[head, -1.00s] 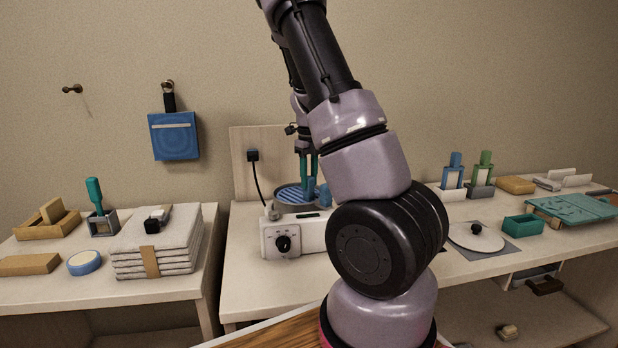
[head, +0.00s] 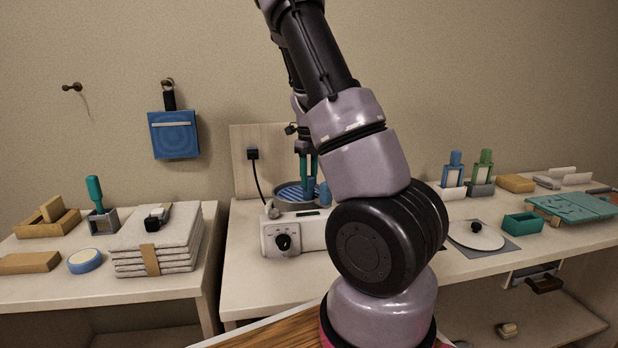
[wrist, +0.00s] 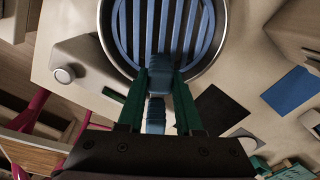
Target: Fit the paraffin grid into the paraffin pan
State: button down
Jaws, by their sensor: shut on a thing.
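The blue slatted paraffin grid (head: 290,193) lies within the rim of the round grey paraffin pan (head: 283,206) on the white warmer (head: 311,235). In the wrist view, the grid (wrist: 142,30) shows inside the metal pan rim (wrist: 216,55), with its edge close to the near rim. I cannot tell whether it rests fully down or level. My gripper (head: 306,180), with teal fingers, also shows in the wrist view (wrist: 160,78). It is shut on the grid's blue handle (wrist: 156,112) at the near side of the pan. My arm hides the warmer's right part.
Folded towels (head: 158,240) sit on the left table, across a gap. A white round lid (head: 476,237) lies on a dark mat to the right. A black cord hangs behind the warmer.

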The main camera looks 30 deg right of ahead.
aim_at(309, 198)
jog(key=shift+f, duration=3.5)
jog(key=c, duration=0.5)
grip_release()
jog(key=shift+r, duration=4)
notch_tip(309, 198, up, 11)
